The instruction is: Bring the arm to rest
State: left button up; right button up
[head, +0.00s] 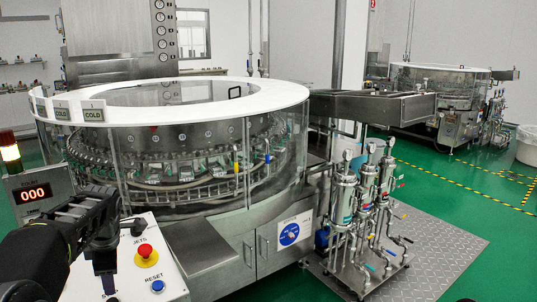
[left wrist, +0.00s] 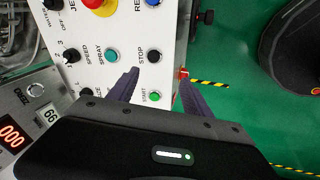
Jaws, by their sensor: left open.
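My left arm comes in from the lower left in the head view. Its gripper (head: 105,272) points down over the white control panel (head: 178,270), left of the red emergency button (head: 147,252) and blue RESET button (head: 157,286). In the left wrist view my open gripper (left wrist: 159,76) has its two fingers apart with nothing between them. The green START button (left wrist: 154,96) and black STOP button (left wrist: 154,56) show in the gap between the fingers. Whether a finger touches the panel cannot be told. My right gripper is not in view.
The round rotary washer (head: 190,170) with clear guards stands behind the panel. A red 000 display (head: 34,193) and lit signal lamp (head: 10,153) are at the left. Pipes and filter cylinders (head: 345,200) stand on a metal plate at the right. Green floor (head: 470,205) is open beyond.

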pick_arm(q)
jog(key=w+d+f+m+t+h, duration=0.25)
jog(key=w+d+f+m, duration=0.25)
jog(key=d+f+m, duration=0.3)
jog(key=s+d+f+m+h+p, duration=0.1)
jog(key=s+d+f+m, duration=0.3)
jog(key=d+f+m, duration=0.65)
jog(key=s+d+f+m+g+h+p, duration=0.1)
jog(key=s+d+f+m, duration=0.1)
jog(key=s+d+f, duration=0.4)
jog(key=s+d+f+m+h+p, duration=0.1)
jog(key=s+d+f, duration=0.3)
jog(key=s+f, duration=0.45)
jog(key=s+d+f+g+h, duration=0.1)
jog(key=s+d, duration=0.1)
jog(key=s, duration=0.6)
jog(key=s+d+f+g+h, duration=0.1)
jog(key=s+d+g, duration=0.1)
jog(key=s, duration=0.6)
jog(key=shift+s+d+f+p, duration=0.25)
jog(key=shift+s+d+p, duration=0.15)
jog(key=shift+d, duration=0.35)
